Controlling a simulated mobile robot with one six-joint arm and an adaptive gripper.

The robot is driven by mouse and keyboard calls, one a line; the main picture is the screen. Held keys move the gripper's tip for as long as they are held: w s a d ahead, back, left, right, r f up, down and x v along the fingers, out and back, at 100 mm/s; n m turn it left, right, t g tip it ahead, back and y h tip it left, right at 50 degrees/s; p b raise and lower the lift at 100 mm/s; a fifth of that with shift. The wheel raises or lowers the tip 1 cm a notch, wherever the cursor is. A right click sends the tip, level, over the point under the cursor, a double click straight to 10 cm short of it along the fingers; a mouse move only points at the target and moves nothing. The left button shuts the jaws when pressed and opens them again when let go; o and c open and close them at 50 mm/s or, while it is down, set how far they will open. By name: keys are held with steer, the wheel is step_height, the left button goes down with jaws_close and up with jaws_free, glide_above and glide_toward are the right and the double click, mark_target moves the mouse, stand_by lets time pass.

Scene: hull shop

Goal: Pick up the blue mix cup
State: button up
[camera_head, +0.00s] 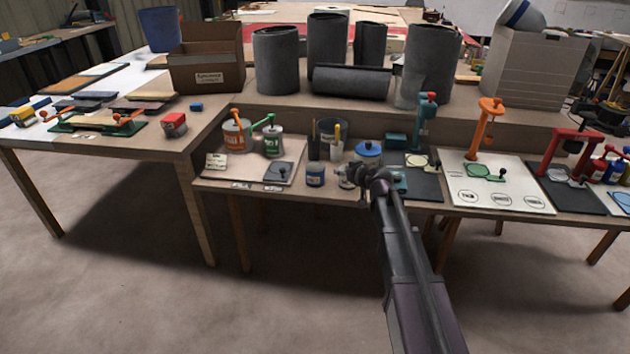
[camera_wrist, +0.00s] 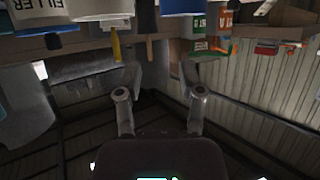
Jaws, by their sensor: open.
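In the wrist view a blue cup (camera_wrist: 186,6) is cut off by the top edge. My gripper (camera_wrist: 160,70) is open and empty in the wrist view, its two fingers apart below the row of containers.
A green-labelled can (camera_head: 272,142) and an orange-handled can (camera_head: 237,136) stand behind left. A white board with an orange stand (camera_head: 500,180) is to the right. The floor in front is clear.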

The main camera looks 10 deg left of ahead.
steer(key=b, duration=0.3)
glide_toward(322, 165)
steer(key=x, duration=0.3)
steer(key=shift+w+d, duration=0.1)
steer(key=shift+w, duration=0.2)
steer(key=shift+a+b+x, duration=0.25)
steer(key=shift+b+x, duration=0.95)
steer(key=shift+x, duration=1.5)
steer(key=shift+s, duration=0.25)
steer(key=shift+c, duration=0.2)
jaws_close()
